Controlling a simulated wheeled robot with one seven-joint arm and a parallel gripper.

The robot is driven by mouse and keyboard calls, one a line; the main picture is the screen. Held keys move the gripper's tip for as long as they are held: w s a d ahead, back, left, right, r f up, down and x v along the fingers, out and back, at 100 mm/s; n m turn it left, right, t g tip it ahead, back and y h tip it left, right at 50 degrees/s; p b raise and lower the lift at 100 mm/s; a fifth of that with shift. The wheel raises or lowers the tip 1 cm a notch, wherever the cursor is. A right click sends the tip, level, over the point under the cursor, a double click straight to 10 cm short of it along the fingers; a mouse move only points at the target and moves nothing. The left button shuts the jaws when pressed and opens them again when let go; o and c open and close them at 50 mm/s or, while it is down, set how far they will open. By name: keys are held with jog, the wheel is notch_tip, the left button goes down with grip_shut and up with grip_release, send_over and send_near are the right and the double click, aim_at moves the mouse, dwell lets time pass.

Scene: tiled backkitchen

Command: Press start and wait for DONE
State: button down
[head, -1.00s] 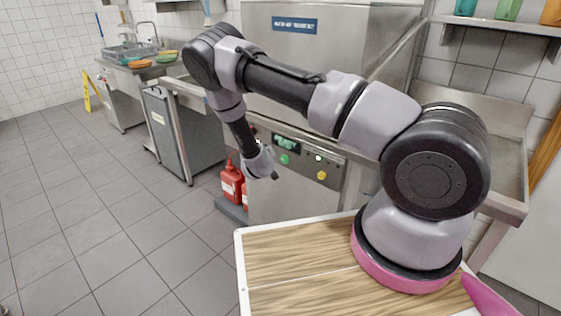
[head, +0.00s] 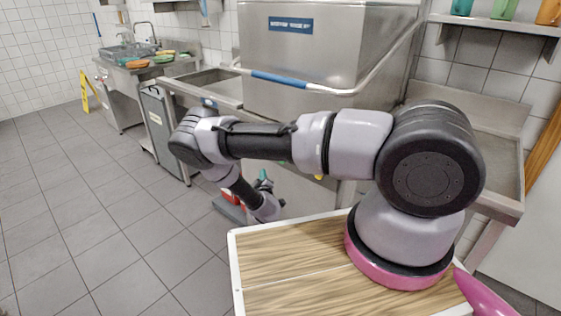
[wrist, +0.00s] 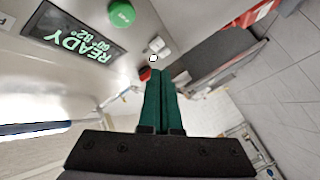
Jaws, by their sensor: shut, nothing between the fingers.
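The dishwasher's lit display (wrist: 75,30) reads READY with figures below in the wrist view. A round green button (wrist: 122,13) is next to it, at the picture's top edge. My gripper (wrist: 161,72) is shut and empty, its two dark green fingers side by side. The fingertips appear apart from the green button, which lies up and left of them. In the head view my gripper (head: 263,176) is low in front of the dishwasher (head: 285,125).
The dishwasher hood (head: 300,55) has a blue-gripped handle bar (head: 280,79) across its front, above my arm. A white switch (wrist: 158,45) and a red part (wrist: 145,73) are near my fingertips. A sink counter (head: 215,85) stands left.

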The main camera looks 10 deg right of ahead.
jog(key=w+d, duration=0.5)
jog(key=d, duration=0.2)
jog(key=shift+w+d, duration=0.1)
dwell(2.1)
jog(key=shift+w+d, duration=0.2)
jog(key=shift+d, duration=0.1)
jog(key=shift+w+d, duration=0.25)
jog(key=shift+d, duration=0.1)
dwell(0.7)
jog(key=shift+a, duration=0.15)
jog(key=shift+s+a, duration=0.5)
jog(key=shift+a, duration=0.05)
jog(key=shift+a, duration=0.1)
jog(key=shift+s+a, duration=0.75)
jog(key=shift+a, duration=0.2)
jog(key=shift+s+a, duration=0.7)
jog(key=shift+a, duration=0.25)
